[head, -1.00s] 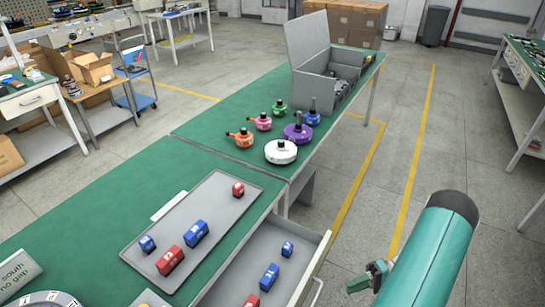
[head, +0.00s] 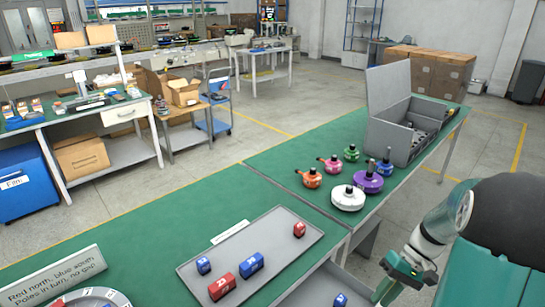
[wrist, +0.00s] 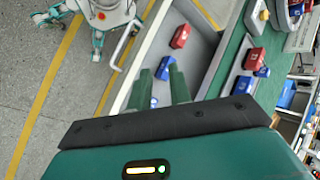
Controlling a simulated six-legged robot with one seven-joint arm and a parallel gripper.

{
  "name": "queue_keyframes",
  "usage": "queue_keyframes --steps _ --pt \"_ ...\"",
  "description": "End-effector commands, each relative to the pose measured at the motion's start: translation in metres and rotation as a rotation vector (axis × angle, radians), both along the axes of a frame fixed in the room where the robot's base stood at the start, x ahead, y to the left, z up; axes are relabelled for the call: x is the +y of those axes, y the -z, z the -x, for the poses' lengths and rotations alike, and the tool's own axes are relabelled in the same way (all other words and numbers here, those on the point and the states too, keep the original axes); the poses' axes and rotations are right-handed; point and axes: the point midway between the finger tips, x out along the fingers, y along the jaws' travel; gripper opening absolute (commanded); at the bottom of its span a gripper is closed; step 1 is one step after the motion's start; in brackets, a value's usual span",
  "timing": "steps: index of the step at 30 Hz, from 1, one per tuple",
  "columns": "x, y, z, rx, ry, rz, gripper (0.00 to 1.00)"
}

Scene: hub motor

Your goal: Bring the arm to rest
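My arm comes in from the right edge of the head view, with its dark rounded joint nearest the camera. My gripper (head: 380,290) hangs at the lower right, beside the bench and over or near the open drawer (head: 362,268). In the wrist view my gripper's two green fingers (wrist: 161,85) stand apart with a gap between them. Nothing is held between them. Beyond the fingers, the drawer (wrist: 195,58) holds a red block (wrist: 180,36) and blue blocks (wrist: 163,68). The drawer's front is partly cut off in the head view.
A grey tray (head: 275,262) with red and blue blocks lies on the green bench (head: 150,245). Coloured knobbed discs, a white one (head: 348,198) among them, stand before an open grey box (head: 392,125). A sign (head: 55,278) stands at lower left. The floor right of the bench is clear.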

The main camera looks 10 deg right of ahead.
Motion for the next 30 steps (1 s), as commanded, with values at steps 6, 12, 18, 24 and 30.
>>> queue_keyframes --steps 6,12,18,24,30 --pt "0.044 -0.055 0.0 -0.078 -0.039 0.212 0.2" --pt "0.082 -0.096 0.009 -0.189 -0.046 0.376 0.2" --pt "0.117 -0.13 0.025 -0.336 -0.034 0.503 0.2" --pt "0.147 -0.159 0.046 -0.511 -0.003 0.587 0.2" --pt "0.169 -0.178 0.066 -0.674 0.036 0.617 0.2"
